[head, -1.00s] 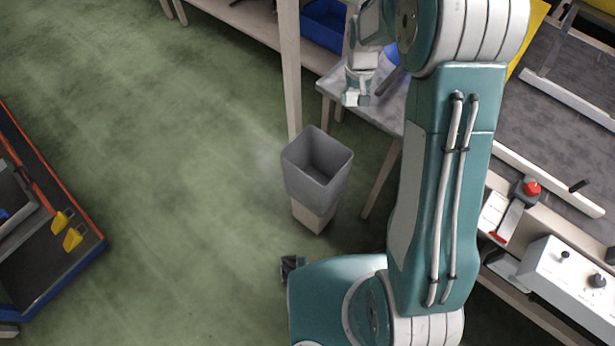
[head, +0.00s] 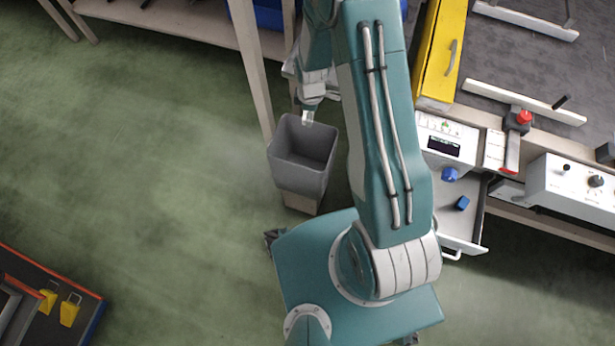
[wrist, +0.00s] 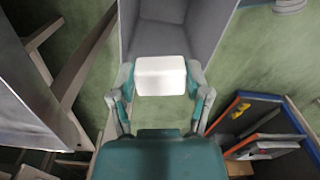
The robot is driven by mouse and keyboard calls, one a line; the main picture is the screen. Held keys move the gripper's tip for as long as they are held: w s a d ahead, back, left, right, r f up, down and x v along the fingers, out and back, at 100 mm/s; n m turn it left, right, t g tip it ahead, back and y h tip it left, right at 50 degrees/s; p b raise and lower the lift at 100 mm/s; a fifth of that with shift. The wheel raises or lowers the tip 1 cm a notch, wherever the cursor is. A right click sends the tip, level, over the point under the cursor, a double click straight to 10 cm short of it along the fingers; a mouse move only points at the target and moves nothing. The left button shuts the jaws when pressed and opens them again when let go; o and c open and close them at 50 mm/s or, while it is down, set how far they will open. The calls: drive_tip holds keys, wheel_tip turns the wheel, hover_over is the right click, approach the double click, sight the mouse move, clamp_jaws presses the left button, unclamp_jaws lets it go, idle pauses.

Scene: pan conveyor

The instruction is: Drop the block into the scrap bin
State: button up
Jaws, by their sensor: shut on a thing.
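My gripper (head: 309,105) is shut on a white block (head: 307,118) at the back rim of the grey scrap bin (head: 301,180). In the wrist view the white block (wrist: 160,76) sits between the two fingers of my gripper (wrist: 161,80), clear of the floor. The scrap bin (wrist: 215,22) shows beyond it, with the block overlapping the bin's opening in the picture. The exact height of the block above the rim cannot be told. The bin's floor is partly hidden behind the block in the wrist view.
A conveyor bench and a yellow panel (head: 443,50) stand behind. A table post (head: 252,70) rises left of my arm.

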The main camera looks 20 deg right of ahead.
drive_tip(key=shift+a+f, duration=0.15)
drive_tip(key=shift+f, duration=0.1)
wheel_tip(320, 180, down, 5)
drive_tip(key=shift+a+f, duration=0.1)
drive_tip(key=shift+f, duration=0.1)
drive_tip(key=o, duration=0.8)
drive_tip(key=shift+a, duration=0.15)
wheel_tip(320, 180, up, 12)
